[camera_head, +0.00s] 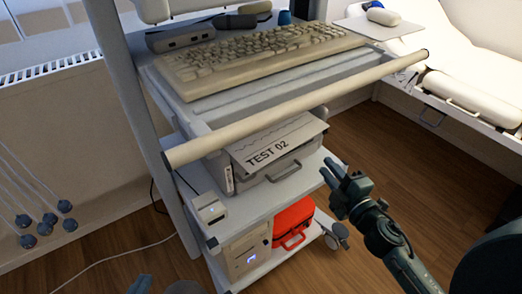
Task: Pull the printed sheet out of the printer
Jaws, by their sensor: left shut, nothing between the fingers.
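The printed sheet (262,142), a white page marked "TEST 02", lies on top of the printer (250,181), sticking out toward the front. The grey printer, with a handle-like bar on its front, stands on the cart's middle shelf under the keyboard level. My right gripper (332,172) is to the right of the printer, apart from the sheet, with its fingers spread and nothing between them. Only a small dark part of my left gripper (140,285) shows at the bottom left edge. It is shut, empty and far from the sheet. The sheet's rear part is hidden under the upper shelf.
A beige keyboard (262,55) sits on the shelf above, with a long push bar (300,108) running in front, over the printer. A red case (293,222) and a beige computer (246,252) are on the lower shelf. A bed (470,60) stands at right. Floor at front is clear.

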